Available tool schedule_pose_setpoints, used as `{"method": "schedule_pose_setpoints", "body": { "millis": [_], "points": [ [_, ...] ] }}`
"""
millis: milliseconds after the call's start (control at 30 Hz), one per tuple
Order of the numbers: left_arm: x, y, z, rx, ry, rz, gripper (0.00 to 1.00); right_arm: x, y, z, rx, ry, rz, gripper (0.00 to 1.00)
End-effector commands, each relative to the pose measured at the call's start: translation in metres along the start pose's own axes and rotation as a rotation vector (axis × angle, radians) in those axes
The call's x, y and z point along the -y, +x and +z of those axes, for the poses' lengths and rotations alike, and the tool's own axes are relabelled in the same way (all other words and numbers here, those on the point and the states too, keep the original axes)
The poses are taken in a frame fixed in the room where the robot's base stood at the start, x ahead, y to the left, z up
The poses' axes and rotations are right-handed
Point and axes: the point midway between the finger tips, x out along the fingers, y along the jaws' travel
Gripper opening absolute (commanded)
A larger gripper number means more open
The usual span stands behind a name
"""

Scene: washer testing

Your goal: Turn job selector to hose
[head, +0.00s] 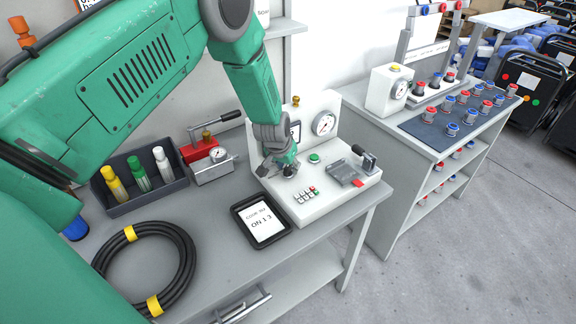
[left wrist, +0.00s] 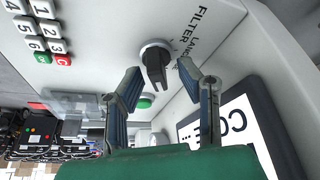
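The job selector is a black knob (left wrist: 155,58) on the white test unit's panel (left wrist: 100,25). In the left wrist view, its pointer points down between my fingers. My left gripper (left wrist: 160,85) is open, with one fingertip on either side of the knob and a gap visible to each. In the head view, my left gripper (head: 283,168) is low over the white test unit (head: 335,190) and largely hides the knob. My right gripper is not in view.
The unit also carries a green button (head: 314,158), a keypad (head: 306,194), a gauge (head: 323,123) and a black lever (head: 366,158). A black tray with a card (head: 262,221), a coiled hose (head: 187,262) and a bottle bin (head: 118,205) share the bench.

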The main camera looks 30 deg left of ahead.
Motion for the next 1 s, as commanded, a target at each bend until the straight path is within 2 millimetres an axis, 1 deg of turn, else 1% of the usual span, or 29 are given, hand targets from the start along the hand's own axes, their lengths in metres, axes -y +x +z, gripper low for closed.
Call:
{"method": "schedule_pose_setpoints", "body": {
  "millis": [100,267,300,367,400,767,1000],
  "points": [
    [-0.0003,0.0031,0.0001,0.001,0.000,0.000,0.32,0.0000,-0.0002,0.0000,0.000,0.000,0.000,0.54],
    [-0.0002,0.0029,0.0001,0.001,0.000,0.000,0.32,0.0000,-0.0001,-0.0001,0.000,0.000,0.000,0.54],
    [-0.0002,0.0028,0.0001,0.001,0.000,0.000,0.28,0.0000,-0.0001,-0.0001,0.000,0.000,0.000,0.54],
    [-0.0002,0.0026,0.0001,0.000,0.000,0.000,0.07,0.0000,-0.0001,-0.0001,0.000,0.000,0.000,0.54],
    [-0.0002,0.0026,0.0001,0.000,0.000,0.000,0.00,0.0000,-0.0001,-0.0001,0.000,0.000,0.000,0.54],
    [0.0000,0.0025,0.0000,0.001,-0.024,-0.011,0.00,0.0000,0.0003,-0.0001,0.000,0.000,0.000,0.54],
    [-0.0006,0.0027,-0.0002,-0.001,-0.134,-0.060,0.00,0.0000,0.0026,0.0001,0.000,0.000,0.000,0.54]
  ]
}}
